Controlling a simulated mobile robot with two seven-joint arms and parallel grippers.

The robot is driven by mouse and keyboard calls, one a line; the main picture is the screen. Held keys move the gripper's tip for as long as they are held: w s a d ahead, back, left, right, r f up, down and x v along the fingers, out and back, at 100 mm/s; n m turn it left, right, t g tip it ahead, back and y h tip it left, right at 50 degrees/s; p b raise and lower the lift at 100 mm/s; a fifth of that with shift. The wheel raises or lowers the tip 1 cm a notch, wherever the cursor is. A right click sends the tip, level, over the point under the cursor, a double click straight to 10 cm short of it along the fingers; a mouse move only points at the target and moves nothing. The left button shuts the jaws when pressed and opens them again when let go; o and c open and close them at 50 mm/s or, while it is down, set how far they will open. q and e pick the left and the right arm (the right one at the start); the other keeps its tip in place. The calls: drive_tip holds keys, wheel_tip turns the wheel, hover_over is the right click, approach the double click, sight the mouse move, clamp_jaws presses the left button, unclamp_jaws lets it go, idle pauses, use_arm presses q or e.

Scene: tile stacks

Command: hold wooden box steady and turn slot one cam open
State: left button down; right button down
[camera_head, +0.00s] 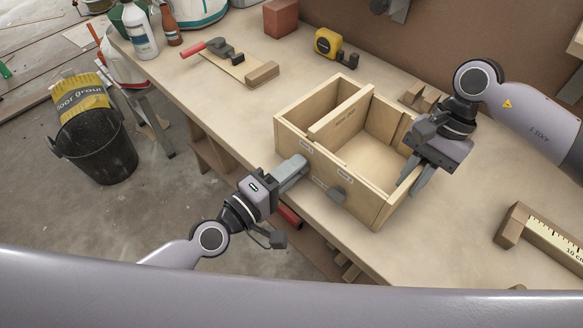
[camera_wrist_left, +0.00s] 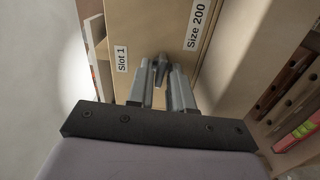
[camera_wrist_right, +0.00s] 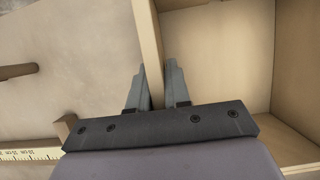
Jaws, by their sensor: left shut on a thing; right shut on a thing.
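The open wooden box (camera_head: 375,209) stands on the workbench, with a narrow left compartment and a wider right one. My right gripper (camera_head: 420,180) is shut on the box's right wall; in the right wrist view its fingers (camera_wrist_right: 157,88) sit on both sides of that wall (camera_wrist_right: 147,30). My left gripper (camera_head: 298,168) is at the box's front face, low on the left. In the left wrist view its fingers (camera_wrist_left: 162,85) are shut on the small grey slot one cam (camera_wrist_left: 161,66), beside the "Slot 1" label (camera_wrist_left: 122,58). A second grey cam (camera_head: 336,194) is on the front, further right.
A red-handled tool on a wooden piece (camera_head: 240,65), a yellow tape measure (camera_head: 328,44) and a red block (camera_head: 281,18) lie behind the box. A wooden piece with a ruler (camera_head: 545,240) lies at right. A black bucket (camera_head: 97,145) stands on the floor.

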idle(0.3)
use_arm(q)
drive_tip(key=c, duration=1.2)
unclamp_jaws()
drive_tip(key=shift+c, duration=0.2)
drive_tip(key=v, duration=1.2)
use_arm(e)
drive_tip(key=c, duration=1)
unclamp_jaws()
